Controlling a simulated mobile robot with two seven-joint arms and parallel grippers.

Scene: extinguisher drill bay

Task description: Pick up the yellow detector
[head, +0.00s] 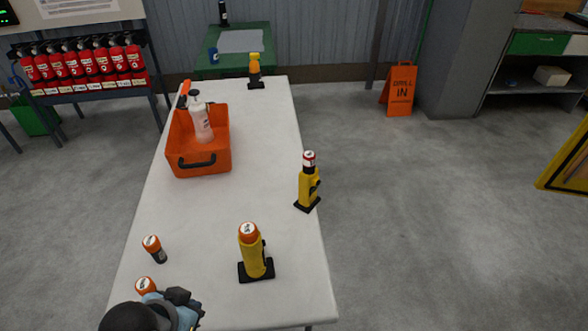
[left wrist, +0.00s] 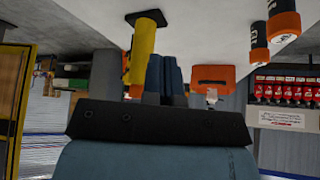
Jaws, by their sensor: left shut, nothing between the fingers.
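Three yellow-and-black upright devices stand on the white table. The near one (head: 254,257) has an orange top and a black foot. The middle one (head: 308,188) has a red-and-white top. The far one (head: 255,69) is small, with a yellow upper part. I cannot tell for sure which is the yellow detector. My left gripper (head: 187,298) is at the table's near left, left of the near device, shut and empty. In the left wrist view, which is upside down, the shut fingers (left wrist: 164,74) appear beside a yellow device (left wrist: 142,50), apparently apart from it. My right gripper is out of view.
Two orange-topped black cylinders (head: 154,249) stand near my left gripper; one is partly hidden by it. An orange crate (head: 200,158) holding a white bottle (head: 202,123) stands farther back. The table's middle (head: 250,170) is clear. An orange drill sign (head: 399,90) stands on the floor.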

